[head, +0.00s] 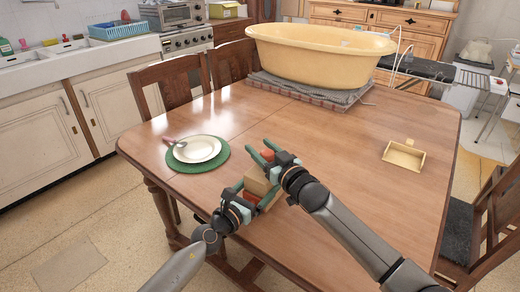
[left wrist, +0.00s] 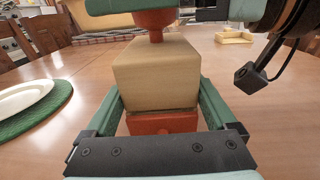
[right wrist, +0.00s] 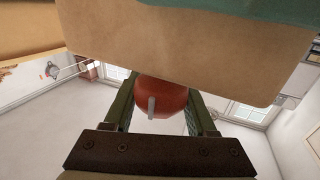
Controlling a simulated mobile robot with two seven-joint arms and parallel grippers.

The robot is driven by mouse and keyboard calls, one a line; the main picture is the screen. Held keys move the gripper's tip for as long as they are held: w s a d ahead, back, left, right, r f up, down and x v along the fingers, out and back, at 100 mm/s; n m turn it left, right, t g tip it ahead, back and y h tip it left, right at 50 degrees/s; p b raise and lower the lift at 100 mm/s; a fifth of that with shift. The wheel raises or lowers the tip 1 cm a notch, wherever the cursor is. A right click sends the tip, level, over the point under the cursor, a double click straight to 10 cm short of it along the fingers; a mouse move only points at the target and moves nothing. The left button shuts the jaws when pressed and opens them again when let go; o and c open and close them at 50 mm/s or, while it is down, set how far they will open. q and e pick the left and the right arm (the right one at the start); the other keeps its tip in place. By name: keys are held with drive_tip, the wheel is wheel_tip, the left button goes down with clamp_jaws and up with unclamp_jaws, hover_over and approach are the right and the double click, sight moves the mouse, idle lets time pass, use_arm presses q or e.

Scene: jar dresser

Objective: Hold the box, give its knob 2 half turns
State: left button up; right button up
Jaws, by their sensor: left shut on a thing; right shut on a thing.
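The tan box (head: 257,181) is held upright near the front of the table. In the left wrist view the box (left wrist: 157,75) stands between the green fingers of my left gripper (left wrist: 160,95), with a red part (left wrist: 162,123) under it. A red knob (head: 267,155) is on top of the box and also shows in the left wrist view (left wrist: 155,22). My right gripper (head: 260,150) is shut on the knob from above. In the right wrist view the knob (right wrist: 160,97) with a grey pointer sits between its fingers.
A white plate (head: 197,149) on a green mat (head: 183,164) lies to the left. A small open tan tray (head: 404,155) lies to the right. A large yellow tub (head: 320,58) stands at the back on a grey rack. The middle of the table is clear.

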drive_tip(key=shift+a+r+m+t+h, duration=0.25)
drive_tip(key=shift+m+t+h, duration=0.25)
drive_tip(key=shift+m+h, duration=0.15)
drive_tip(key=shift+d+h, duration=0.1)
drive_tip(key=shift+h, duration=0.15)
drive_tip(key=shift+d+f+m+h, duration=0.1)
drive_tip(key=shift+d+m+h, duration=0.1)
drive_tip(key=shift+m+h, duration=0.1)
drive_tip(key=o, duration=1.4)
drive_tip(key=shift+w+d+f, duration=0.1)
drive_tip(key=shift+d+f, duration=0.05)
drive_tip(key=v, duration=1.2)
drive_tip(key=shift+f, duration=0.1)
